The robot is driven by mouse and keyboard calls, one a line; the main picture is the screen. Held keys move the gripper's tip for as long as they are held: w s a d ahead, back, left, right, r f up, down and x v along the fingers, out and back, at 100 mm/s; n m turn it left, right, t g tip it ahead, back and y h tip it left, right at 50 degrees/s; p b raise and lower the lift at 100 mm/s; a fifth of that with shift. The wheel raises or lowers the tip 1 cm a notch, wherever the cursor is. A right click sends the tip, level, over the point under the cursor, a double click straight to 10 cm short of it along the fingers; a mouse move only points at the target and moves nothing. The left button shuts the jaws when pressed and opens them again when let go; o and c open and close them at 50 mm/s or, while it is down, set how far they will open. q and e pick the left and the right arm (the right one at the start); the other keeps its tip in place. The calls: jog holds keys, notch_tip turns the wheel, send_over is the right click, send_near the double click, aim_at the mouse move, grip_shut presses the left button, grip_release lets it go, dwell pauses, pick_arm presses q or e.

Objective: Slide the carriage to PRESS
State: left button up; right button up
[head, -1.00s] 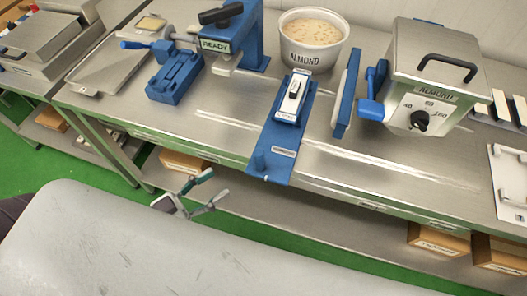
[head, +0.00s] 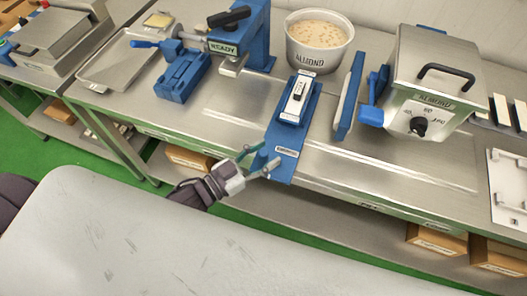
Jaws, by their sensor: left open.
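The label at the track's near end is too small to read. My left gripper (head: 270,157) is open at the near left corner of the track, its fingers overlapping it in view. A blue knob seen there before is now hidden by it or hard to make out. The blue press (head: 237,27), labelled READY, stands back left. My right gripper is not in view.
A white ALMOND tub (head: 319,42) stands behind the track. A blue upright paddle (head: 348,95) and a steel ALMOND kettle (head: 432,75) with a dial are to the right. A blue fixture (head: 180,77) and a tray (head: 115,67) are left. The bench (head: 225,110) is clear left of the track.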

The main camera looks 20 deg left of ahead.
pick_arm(q)
grip_shut()
dwell(0.4)
jog(key=a+p, duration=0.1)
jog(key=a, duration=1.9)
jog(key=shift+w+a, duration=0.15)
jog(key=shift+w, duration=0.25)
jog(key=shift+r, duration=0.1)
grip_release()
jog(key=shift+a, duration=0.15)
